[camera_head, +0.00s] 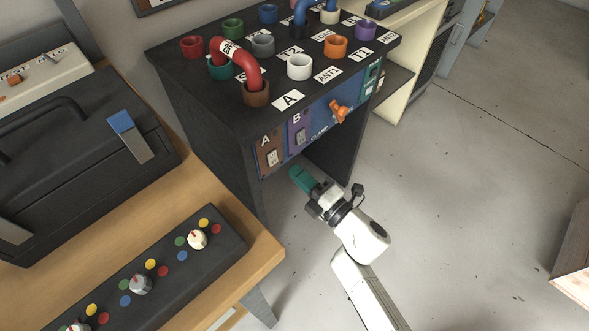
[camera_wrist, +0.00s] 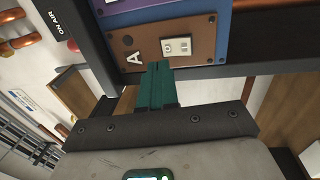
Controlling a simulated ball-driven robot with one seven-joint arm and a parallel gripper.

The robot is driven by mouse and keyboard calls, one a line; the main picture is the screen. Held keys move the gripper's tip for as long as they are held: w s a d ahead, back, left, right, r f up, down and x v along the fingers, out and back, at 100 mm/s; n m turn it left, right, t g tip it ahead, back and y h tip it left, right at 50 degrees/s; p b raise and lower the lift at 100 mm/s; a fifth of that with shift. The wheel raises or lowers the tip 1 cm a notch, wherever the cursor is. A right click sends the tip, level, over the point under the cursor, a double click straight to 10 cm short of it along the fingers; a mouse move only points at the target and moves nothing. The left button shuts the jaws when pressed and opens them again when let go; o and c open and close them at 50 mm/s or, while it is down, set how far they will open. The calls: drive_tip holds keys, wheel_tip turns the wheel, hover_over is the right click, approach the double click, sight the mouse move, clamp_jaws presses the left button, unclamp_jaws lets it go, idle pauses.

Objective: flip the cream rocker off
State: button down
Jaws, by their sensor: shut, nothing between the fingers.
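The cream rocker (camera_head: 271,158) sits on the brown plate (camera_head: 264,164) marked A, at the left end of the black rack's front panel. The wrist view shows the same rocker (camera_wrist: 178,46) upper centre, with the A to its left. Which way it is tipped is too small to tell. My gripper (camera_head: 296,173) has teal fingers, is shut and empty, and is in front of the panel, below and right of the rocker. In the wrist view its fingertips (camera_wrist: 158,66) overlap the plate's lower edge, close below the rocker. Contact cannot be told.
A purple plate marked B (camera_head: 299,133) with another rocker is beside plate A. An orange knob (camera_head: 339,111) sticks out farther right. A wooden bench (camera_head: 262,250) with a black knob panel (camera_head: 145,280) stands at left.

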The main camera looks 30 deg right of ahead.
drive_tip(key=s+d+r, duration=0.1)
drive_tip(key=s+d, duration=0.1)
drive_tip(key=s, duration=0.5)
drive_tip(key=shift+s+d+p, duration=0.25)
drive_tip(key=shift+s+p, duration=0.05)
drive_tip(key=s+d+r+m+g+h+p, duration=0.25)
drive_tip(key=d+m+g+h+p, duration=0.35)
drive_tip(key=d+m+h, duration=0.7)
drive_tip(key=s+a+m+g+y+p, duration=0.2)
drive_tip(key=s+a+m+g+y, duration=0.1)
drive_tip(key=s, duration=0.6)
drive_tip(key=s+a+m+g+y+p, duration=0.2)
drive_tip(key=s+a+m+g+y, duration=0.1)
drive_tip(key=s+m+g, duration=0.3)
drive_tip(key=s+a+g, duration=0.1)
drive_tip(key=s+g, duration=0.1)
drive_tip(key=s, duration=0.1)
drive_tip(key=shift+a+y, duration=0.4)
drive_tip(key=shift+s+r, duration=0.1)
